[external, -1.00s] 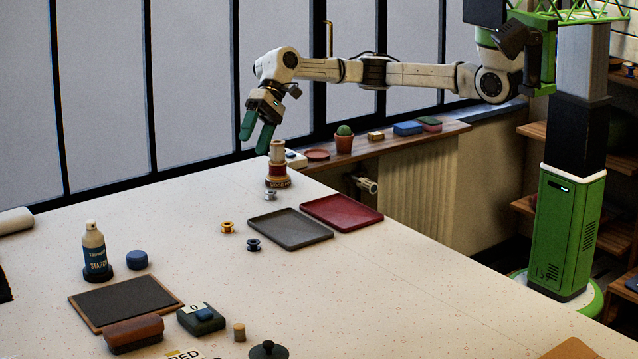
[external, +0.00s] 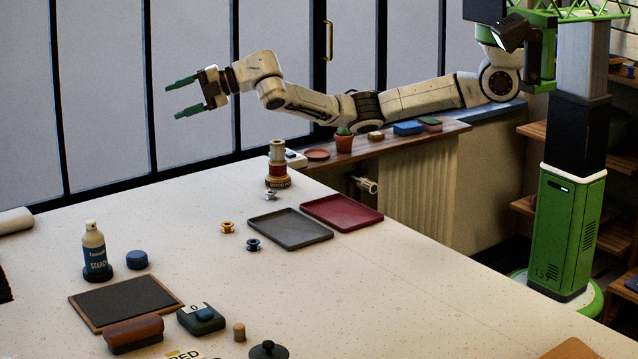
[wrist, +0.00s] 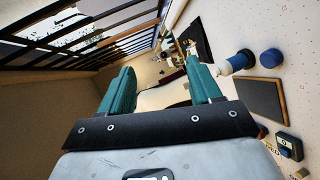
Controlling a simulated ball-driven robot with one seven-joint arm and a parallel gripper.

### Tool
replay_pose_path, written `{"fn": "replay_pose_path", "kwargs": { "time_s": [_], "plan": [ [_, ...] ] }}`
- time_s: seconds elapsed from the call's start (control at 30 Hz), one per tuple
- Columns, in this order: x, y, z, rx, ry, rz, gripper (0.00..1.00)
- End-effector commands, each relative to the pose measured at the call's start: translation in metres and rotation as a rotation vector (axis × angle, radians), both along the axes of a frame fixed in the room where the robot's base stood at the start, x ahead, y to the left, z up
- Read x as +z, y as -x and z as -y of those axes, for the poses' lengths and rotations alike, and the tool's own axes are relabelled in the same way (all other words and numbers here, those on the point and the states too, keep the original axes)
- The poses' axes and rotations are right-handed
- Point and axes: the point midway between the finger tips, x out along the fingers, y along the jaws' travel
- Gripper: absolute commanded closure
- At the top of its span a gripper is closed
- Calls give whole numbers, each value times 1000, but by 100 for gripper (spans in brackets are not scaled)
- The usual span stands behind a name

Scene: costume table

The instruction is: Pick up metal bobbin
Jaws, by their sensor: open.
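A small silvery metal bobbin (external: 270,195) stands on the table just in front of the wooden spool stack. A brass-coloured bobbin (external: 227,227) and a dark blue-black bobbin (external: 253,245) stand nearer on the table. My gripper (external: 172,100) is open and empty, high above the far left part of the table, its green fingers pointing left. It is up and to the left of the silvery bobbin, well apart from it. In the wrist view the open fingers (wrist: 163,88) have nothing between them, and no bobbin shows there.
A tall spool stack (external: 278,165) stands right behind the silvery bobbin. A grey tray (external: 290,229) and a red tray (external: 342,212) lie to its right. A spray bottle (external: 95,252) and a blue round tin (external: 137,260) stand at left. Windows rise behind the table.

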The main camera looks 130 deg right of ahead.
Motion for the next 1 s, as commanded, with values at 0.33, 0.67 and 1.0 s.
{"fn": "replay_pose_path", "kwargs": {
  "time_s": [0.33,0.67,1.0],
  "plan": [
    [-172,57,-115,-300,-814,-568,37],
    [-210,99,-165,-422,-963,-837,37],
    [-255,94,-166,-423,-962,-835,37]
  ]
}}
